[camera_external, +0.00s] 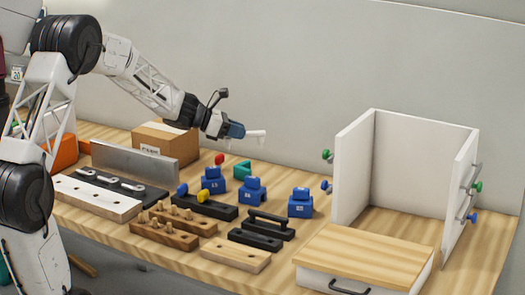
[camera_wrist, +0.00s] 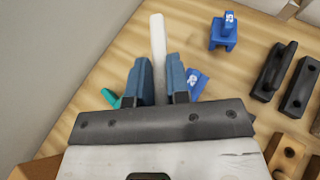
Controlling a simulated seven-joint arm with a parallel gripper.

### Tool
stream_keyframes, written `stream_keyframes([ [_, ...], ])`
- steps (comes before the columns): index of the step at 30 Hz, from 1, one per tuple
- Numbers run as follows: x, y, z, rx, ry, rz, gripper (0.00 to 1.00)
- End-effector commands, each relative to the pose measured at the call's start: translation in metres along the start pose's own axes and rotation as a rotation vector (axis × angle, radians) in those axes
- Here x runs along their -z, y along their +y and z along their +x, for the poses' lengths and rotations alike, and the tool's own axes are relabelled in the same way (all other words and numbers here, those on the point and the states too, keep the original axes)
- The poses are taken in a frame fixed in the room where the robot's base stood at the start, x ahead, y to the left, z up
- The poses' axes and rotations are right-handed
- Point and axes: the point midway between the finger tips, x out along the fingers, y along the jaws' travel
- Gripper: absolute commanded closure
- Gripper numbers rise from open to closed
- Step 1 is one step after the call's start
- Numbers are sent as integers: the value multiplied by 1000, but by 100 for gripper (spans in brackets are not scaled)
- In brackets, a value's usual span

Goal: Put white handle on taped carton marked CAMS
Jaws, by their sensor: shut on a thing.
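My gripper (camera_external: 240,131) is shut on a white handle (camera_external: 257,134), raised above the back of the bench. In the wrist view the white handle (camera_wrist: 158,38) stands out beyond the blue fingers of my gripper (camera_wrist: 161,75). The brown cardboard carton (camera_external: 176,143) stands at the back of the bench, left of the held handle and partly behind my arm. A white label (camera_external: 150,149) is on its front, too small to read surely. A brown corner, likely the carton (camera_wrist: 32,170), shows at the lower left of the wrist view.
A metal plate (camera_external: 133,160) stands in front of the carton. An orange box (camera_external: 64,152) is left of it. Several blue blocks (camera_external: 253,191), a green piece (camera_external: 243,169), black handles (camera_external: 272,224) and wooden peg racks (camera_external: 160,233) fill the middle. A white cabinet (camera_external: 420,160) stands right.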

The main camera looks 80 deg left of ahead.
Motion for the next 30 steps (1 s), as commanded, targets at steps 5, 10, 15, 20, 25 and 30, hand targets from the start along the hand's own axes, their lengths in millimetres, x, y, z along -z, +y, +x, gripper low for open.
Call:
stream_keyframes([
  [5, 0, 56, -27, -91, -1, -37, 100],
  [10, 2, 112, -60, -187, -1, -76, 100],
  [15, 8, 167, -96, -282, -1, -118, 100],
  [20, 14, 212, -132, -366, -1, -153, 100],
  [25, 21, 251, -166, -439, -1, -183, 100],
  [30, 28, 278, -194, -486, -1, -204, 100],
])
